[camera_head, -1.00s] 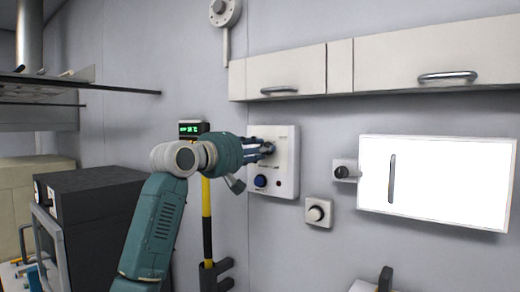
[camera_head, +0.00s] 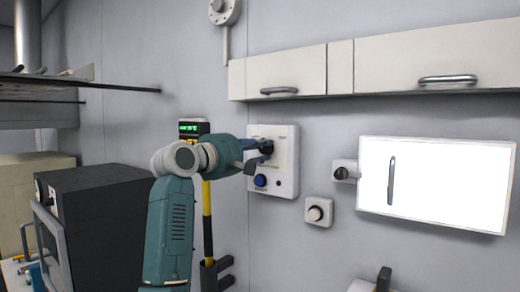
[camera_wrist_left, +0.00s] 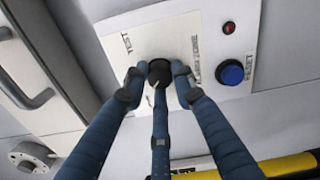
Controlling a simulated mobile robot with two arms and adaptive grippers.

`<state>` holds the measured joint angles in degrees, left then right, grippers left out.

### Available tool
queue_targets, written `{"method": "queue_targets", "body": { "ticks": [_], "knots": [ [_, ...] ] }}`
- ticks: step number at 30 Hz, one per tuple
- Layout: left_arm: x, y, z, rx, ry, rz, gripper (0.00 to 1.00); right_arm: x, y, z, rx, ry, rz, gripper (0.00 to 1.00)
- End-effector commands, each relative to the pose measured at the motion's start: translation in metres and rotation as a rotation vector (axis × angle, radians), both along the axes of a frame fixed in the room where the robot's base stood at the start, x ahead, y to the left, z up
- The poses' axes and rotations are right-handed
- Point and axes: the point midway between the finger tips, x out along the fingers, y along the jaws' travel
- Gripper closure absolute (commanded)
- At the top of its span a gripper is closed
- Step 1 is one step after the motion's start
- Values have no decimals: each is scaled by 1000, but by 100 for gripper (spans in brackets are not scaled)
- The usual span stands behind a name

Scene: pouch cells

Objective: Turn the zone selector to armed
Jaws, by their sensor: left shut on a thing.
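The zone selector panel (camera_head: 288,180) is a white plate on the wall in the head view. Its black selector knob (camera_head: 266,147) sits in the upper part, with a blue button (camera_head: 260,181) below. The fingers partly hide the knob. My right gripper is not in view.
A small red light (camera_wrist_left: 228,28) is on the panel. A white box with a knob (camera_head: 316,212) and a bright white cabinet (camera_head: 440,185) are to the right. Wall cupboards (camera_head: 390,65) hang above. A yellow-black pole (camera_head: 207,225) stands below the left arm.

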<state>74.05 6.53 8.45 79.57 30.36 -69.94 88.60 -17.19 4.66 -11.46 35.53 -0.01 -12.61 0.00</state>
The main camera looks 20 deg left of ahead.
Motion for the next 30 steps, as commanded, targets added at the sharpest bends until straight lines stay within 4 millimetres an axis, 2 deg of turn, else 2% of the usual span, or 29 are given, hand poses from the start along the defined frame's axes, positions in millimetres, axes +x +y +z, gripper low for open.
{"method": "queue_targets", "body": {
  "ticks": [17,18,20,30],
  "knots": [
    [0,1,2,-29,6,2,100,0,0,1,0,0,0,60],
    [0,1,2,-29,6,2,68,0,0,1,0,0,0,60],
    [0,1,2,-29,6,2,56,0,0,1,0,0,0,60],
    [-2,1,0,-28,8,1,55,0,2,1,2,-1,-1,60]
  ]
}}
